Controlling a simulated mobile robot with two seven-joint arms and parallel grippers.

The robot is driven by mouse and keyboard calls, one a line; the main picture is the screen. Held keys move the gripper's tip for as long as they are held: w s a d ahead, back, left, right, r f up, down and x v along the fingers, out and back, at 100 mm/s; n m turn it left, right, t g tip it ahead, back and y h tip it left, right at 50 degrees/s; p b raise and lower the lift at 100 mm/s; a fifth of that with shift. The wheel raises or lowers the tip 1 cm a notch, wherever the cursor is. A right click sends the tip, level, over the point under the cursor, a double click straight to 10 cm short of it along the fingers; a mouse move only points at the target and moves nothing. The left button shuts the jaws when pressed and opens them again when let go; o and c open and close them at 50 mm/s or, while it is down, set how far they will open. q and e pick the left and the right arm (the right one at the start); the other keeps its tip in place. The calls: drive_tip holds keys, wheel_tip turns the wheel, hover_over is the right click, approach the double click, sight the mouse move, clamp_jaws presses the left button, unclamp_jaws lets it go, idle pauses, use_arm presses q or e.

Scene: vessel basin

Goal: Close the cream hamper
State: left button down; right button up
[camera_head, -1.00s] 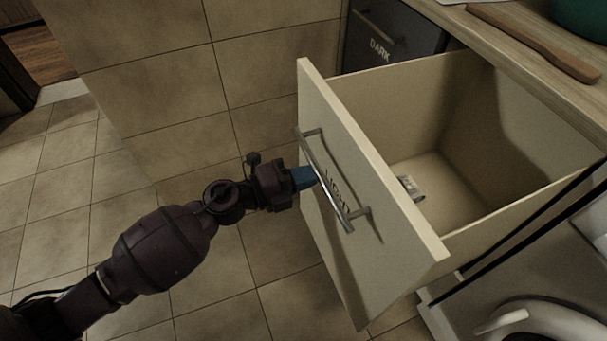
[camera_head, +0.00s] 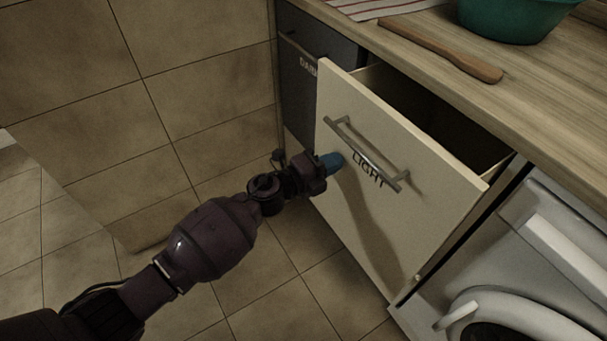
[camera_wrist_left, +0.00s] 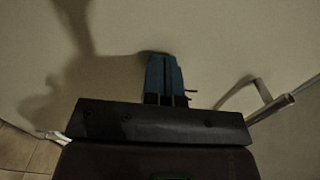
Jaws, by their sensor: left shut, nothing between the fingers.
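The cream hamper (camera_head: 372,215) is a pull-out drawer with "LIGHT" on its front and a metal bar handle (camera_head: 366,154). It stands partly open, with a dark gap behind its front panel under the worktop. My left gripper (camera_head: 333,162) is shut and empty, its blue fingertips at the front panel, left of and just below the handle. In the left wrist view the fingertips (camera_wrist_left: 161,72) meet the cream panel (camera_wrist_left: 225,45), and the handle (camera_wrist_left: 270,105) is to the right. My right gripper is not in view.
A dark hamper front (camera_head: 308,90) is to the left. A washing machine (camera_head: 520,270) stands at the right. The wooden worktop (camera_head: 410,70) above holds a wooden utensil (camera_head: 440,48), a green bowl (camera_head: 512,18) and a striped cloth (camera_head: 375,6). Tiled floor (camera_head: 280,310) is clear.

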use_arm(q)
drive_tip(key=b+x, duration=0.2)
drive_tip(key=x, duration=0.8)
drive_tip(key=shift+w+d+r, duration=0.2)
drive_tip(key=shift+w+d, duration=0.1)
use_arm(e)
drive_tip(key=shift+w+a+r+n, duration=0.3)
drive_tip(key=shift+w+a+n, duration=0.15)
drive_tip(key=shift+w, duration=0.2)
